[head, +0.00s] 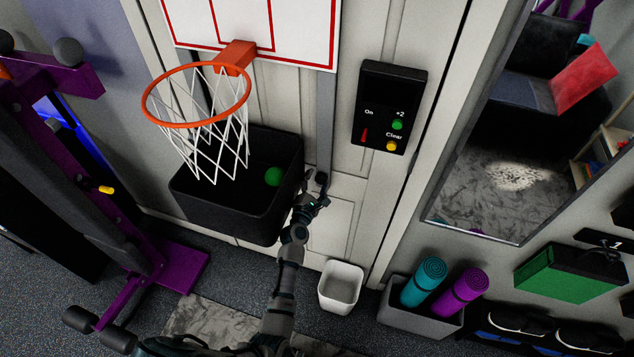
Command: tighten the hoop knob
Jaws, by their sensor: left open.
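The basketball hoop has an orange rim (196,95) with a white net, and a white backboard (300,35) with red lines, at the top in the head view. A grey post (325,130) runs down from the backboard along the pale door. My left gripper (318,186) is open at the lower end of the visible post, right of the black bin. I cannot make out a knob; dark parts at the fingertips make it hard to tell whether one is there. I cannot tell whether the fingers touch the post. My right gripper is not in view.
A black bin (215,205) with a green ball (273,176) stands under the hoop. A black control box (390,107) hangs to the right. A white bin (341,287) and a grey box (425,315) of rolled mats stand below. A purple exercise machine (165,272) is left.

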